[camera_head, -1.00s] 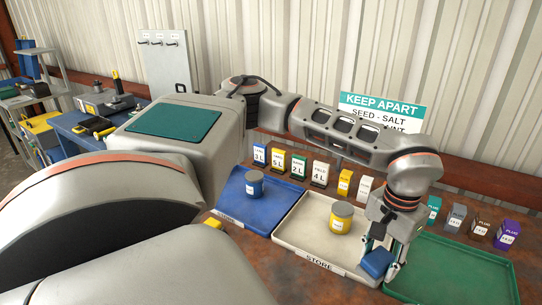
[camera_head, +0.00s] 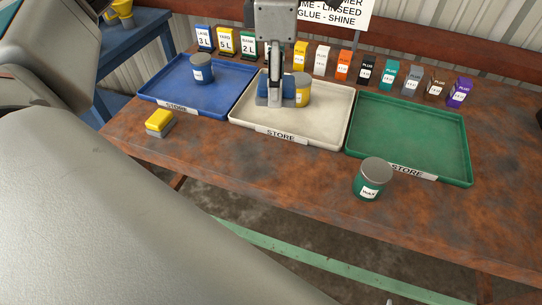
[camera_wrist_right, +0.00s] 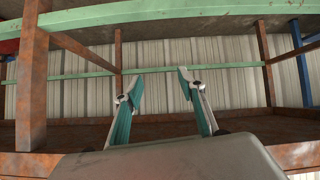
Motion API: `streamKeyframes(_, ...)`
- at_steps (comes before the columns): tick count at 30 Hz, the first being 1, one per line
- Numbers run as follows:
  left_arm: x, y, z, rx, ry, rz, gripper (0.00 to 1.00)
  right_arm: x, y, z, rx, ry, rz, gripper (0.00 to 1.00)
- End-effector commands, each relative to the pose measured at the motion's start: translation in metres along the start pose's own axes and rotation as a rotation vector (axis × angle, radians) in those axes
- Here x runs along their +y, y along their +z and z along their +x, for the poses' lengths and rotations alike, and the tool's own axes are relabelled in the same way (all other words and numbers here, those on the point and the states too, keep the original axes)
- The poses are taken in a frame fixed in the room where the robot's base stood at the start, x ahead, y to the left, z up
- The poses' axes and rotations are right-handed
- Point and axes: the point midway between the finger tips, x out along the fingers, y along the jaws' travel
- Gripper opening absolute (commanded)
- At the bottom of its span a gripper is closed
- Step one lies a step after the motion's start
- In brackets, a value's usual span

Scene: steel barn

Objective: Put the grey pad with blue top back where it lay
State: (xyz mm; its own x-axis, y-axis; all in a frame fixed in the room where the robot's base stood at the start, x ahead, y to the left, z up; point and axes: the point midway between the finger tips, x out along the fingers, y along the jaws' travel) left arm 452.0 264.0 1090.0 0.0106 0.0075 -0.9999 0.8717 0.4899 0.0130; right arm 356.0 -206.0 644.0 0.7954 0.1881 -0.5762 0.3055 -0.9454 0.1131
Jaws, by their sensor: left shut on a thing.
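The grey pad with blue top (camera_head: 288,93) is in my left gripper (camera_head: 274,101) in the head view. The gripper points down and is shut on the pad, over the left part of the cream tray (camera_head: 325,131). The fingers hide the pad's middle. I cannot tell whether the pad touches the tray floor. A yellow can (camera_head: 303,89) stands just behind and right of the pad, partly hidden. My right gripper (camera_wrist_right: 160,75) is open and empty in the right wrist view, facing the table's underframe and the barn wall.
A blue tray (camera_head: 160,89) with a blue can (camera_head: 202,67) lies left. An empty green tray (camera_head: 410,135) lies right. A green can (camera_head: 372,180) stands at its front-left corner. A yellow-topped pad (camera_head: 160,121) lies on the table (camera_head: 260,165). Labelled boxes line the back.

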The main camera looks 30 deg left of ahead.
Motion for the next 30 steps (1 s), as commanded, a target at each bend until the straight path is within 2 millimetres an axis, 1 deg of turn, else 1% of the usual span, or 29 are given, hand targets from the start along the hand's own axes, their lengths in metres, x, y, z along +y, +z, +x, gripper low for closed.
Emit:
streamKeyframes(1, -0.001, -0.002, 0.001, -0.001, -0.003, -0.095, 0.21, -0.004, 0.006, 0.003, -0.002, -0.005, 0.001, 0.4)
streamKeyframes(3, -0.003, -0.005, -0.002, -0.001, -0.006, -0.226, 0.21, -0.007, 0.009, 0.005, -0.002, -0.01, 0.002, 0.4)
streamKeyframes(6, -0.005, -0.008, -0.006, 0.0, -0.009, -0.37, 0.21, -0.009, 0.011, 0.007, -0.001, -0.013, 0.002, 0.4)
streamKeyframes(10, -0.007, -0.011, -0.009, 0.001, -0.012, -0.478, 0.21, -0.008, 0.01, 0.008, 0.005, -0.012, 0.001, 0.4)
streamKeyframes(13, -0.008, -0.011, -0.002, 0.004, -0.015, -0.509, 0.21, -0.007, 0.009, 0.008, 0.01, -0.011, 0.0, 0.4)
streamKeyframes(17, -0.01, -0.012, 0.025, 0.007, -0.018, -0.512, 0.21, -0.007, 0.012, 0.01, 0.008, -0.011, 0.0, 0.4)
streamKeyframes(18, -0.009, -0.012, 0.035, 0.007, -0.018, -0.511, 0.21, -0.007, 0.014, 0.011, 0.007, -0.011, 0.0, 0.4)
streamKeyframes(27, -0.011, -0.012, 0.108, 0.007, -0.019, -0.509, 0.21, -0.008, 0.027, 0.015, -0.009, -0.011, -0.003, 0.4)
streamKeyframes(30, -0.011, -0.011, 0.127, 0.006, -0.018, -0.509, 0.21, -0.008, 0.029, 0.016, -0.011, -0.01, -0.006, 0.4)
